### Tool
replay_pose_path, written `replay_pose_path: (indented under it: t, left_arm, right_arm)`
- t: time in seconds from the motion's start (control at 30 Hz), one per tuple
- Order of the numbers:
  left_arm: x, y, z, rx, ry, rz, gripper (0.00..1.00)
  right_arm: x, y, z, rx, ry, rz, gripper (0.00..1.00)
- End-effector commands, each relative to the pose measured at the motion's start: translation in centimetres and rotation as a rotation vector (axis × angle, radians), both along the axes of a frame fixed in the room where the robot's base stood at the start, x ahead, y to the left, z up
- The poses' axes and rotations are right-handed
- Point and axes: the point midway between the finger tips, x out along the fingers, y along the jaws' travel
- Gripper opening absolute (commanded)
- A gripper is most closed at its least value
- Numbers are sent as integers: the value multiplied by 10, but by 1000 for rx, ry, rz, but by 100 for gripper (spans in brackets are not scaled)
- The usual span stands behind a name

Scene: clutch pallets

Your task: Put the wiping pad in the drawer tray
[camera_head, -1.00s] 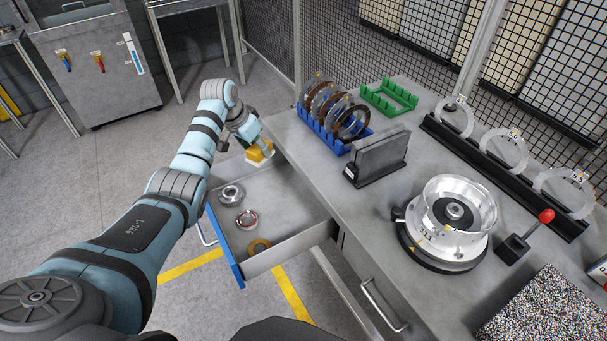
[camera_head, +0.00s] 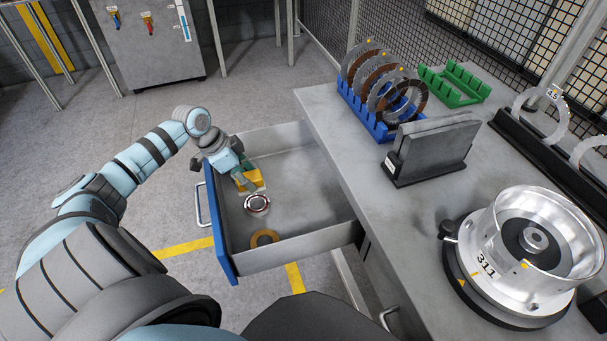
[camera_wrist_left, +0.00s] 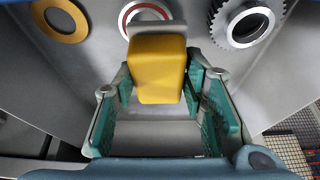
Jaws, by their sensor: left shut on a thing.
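The wiping pad (camera_head: 252,179) is a yellow block with a pale lower edge. My left gripper (camera_head: 241,181) is shut on it inside the outline of the open drawer tray (camera_head: 307,237); its gap above the tray floor is hard to judge. In the left wrist view the pad (camera_wrist_left: 158,68) sits between the green finger pads (camera_wrist_left: 160,100), with the grey tray floor behind it. The drawer tray is grey with a blue front, pulled out from the bench. My right gripper is not in view.
In the tray lie an orange ring (camera_head: 264,238), a red-marked ring (camera_head: 257,204) and a toothed steel ring (camera_wrist_left: 248,24), hidden in the head view. On the bench are a blue disc rack (camera_head: 370,118), a dark plate holder (camera_head: 428,150) and a silver drum (camera_head: 535,245).

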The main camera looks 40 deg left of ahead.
Motion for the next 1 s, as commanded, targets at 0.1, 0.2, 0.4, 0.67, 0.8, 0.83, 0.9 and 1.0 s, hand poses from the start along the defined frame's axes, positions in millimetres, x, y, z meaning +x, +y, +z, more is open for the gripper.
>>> replay_pose_path:
  t: [0.1, 0.2, 0.4, 0.67, 0.8, 0.83, 0.9, 1.0]
  left_arm:
    - [7, -13, -4, -7, -6, -21, 16]
    - [34, -33, -2, -13, -10, -22, 16]
    - [90, -76, -1, -9, -2, -22, 16]
    - [137, -110, -1, -6, 2, -21, 16]
    - [138, -111, -19, -1, 6, -20, 16]
    - [138, -111, -22, -1, 5, -20, 16]
    - [138, -111, -27, -2, 5, -20, 16]
    - [137, -111, -44, -2, 7, -20, 16]
  right_arm:
    - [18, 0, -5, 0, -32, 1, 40]
    - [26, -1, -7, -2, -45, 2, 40]
    - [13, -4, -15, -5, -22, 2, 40]
    - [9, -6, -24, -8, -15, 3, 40]
    - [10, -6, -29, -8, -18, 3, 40]
    - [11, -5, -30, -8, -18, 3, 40]
    - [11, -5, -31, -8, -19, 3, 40]
    - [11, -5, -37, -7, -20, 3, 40]
